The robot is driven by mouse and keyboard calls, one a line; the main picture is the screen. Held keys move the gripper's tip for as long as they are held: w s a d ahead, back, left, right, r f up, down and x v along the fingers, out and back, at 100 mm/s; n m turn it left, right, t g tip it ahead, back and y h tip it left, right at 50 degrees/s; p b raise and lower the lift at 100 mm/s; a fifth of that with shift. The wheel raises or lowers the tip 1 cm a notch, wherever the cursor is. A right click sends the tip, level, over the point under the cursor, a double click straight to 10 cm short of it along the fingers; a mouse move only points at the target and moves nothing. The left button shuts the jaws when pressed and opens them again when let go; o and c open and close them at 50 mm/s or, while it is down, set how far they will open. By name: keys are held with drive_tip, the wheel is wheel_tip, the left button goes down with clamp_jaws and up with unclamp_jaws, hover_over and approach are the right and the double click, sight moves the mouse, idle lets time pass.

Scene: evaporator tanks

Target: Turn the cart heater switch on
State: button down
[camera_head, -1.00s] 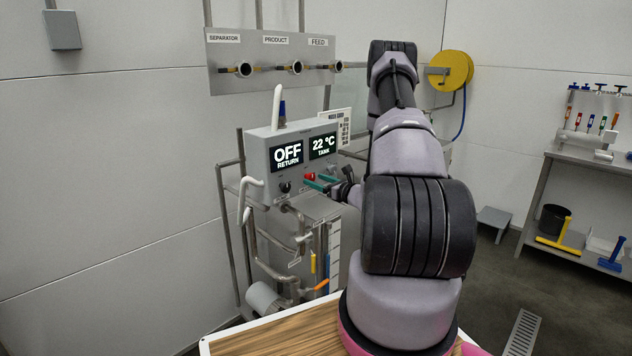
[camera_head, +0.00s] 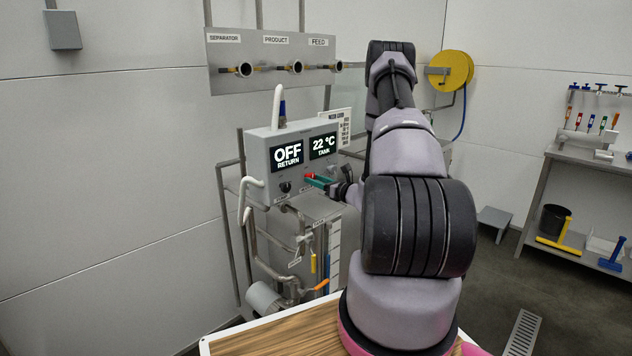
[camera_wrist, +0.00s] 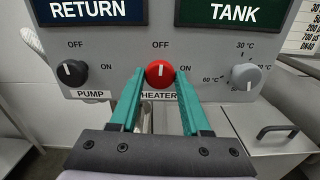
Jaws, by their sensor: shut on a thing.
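The grey control box on the cart (camera_head: 258,165) has a row of knobs along its lower front. The red heater switch (camera_wrist: 160,73) is in the middle, with its white mark pointing up toward OFF; ON is to its right. My gripper (camera_wrist: 160,80) has its green fingers closed around the red knob, one on each side. In the head view my gripper (camera_head: 314,180) reaches the box from the right, and the red knob (camera_head: 309,176) is partly hidden by the fingers. The left display (camera_head: 287,154) reads OFF, RETURN; the right display (camera_head: 323,146) reads 22 °C, TANK.
The black pump knob (camera_wrist: 72,72) is left of the heater switch and also points up. A grey temperature knob (camera_wrist: 245,76) is to its right, close to my right finger. Pipes and valves (camera_head: 300,240) hang below the box.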

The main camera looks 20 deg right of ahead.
drive_tip(key=shift+d+m, duration=0.1)
drive_tip(key=shift+m, duration=8.5)
drive_tip(key=shift+c, duration=1.9)
unclamp_jaws()
drive_tip(key=v, duration=1)
drive_tip(key=shift+s, duration=0.4)
drive_tip(key=shift+d, duration=0.1)
